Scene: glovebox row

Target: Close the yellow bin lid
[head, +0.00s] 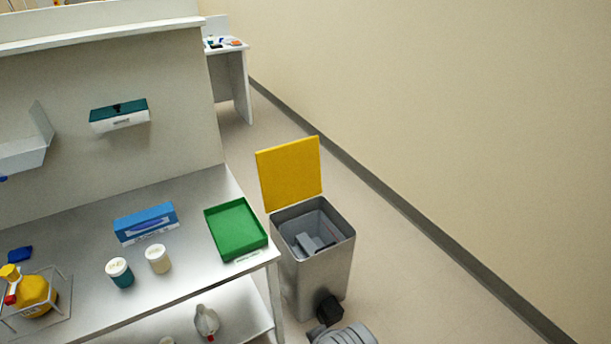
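The yellow bin lid (289,174) stands open and upright, tilted slightly back at the far edge of the grey bin (318,275). The bin stands on the floor just right of the workbench. Its mouth faces up, and grey blocky items (308,243) lie inside. A black block and a grey ribbed part, which looks like part of my arm, show at the bottom edge in front of the bin. I make out no gripper fingers, and nothing of mine is seen touching the lid.
The metal workbench (185,208) bears a green tray (236,229), a blue box (146,222), two lidded jars and a yellow bottle in a rack. The tray sits at the bench corner close to the bin. The floor between the bin and the right wall (470,130) is clear.

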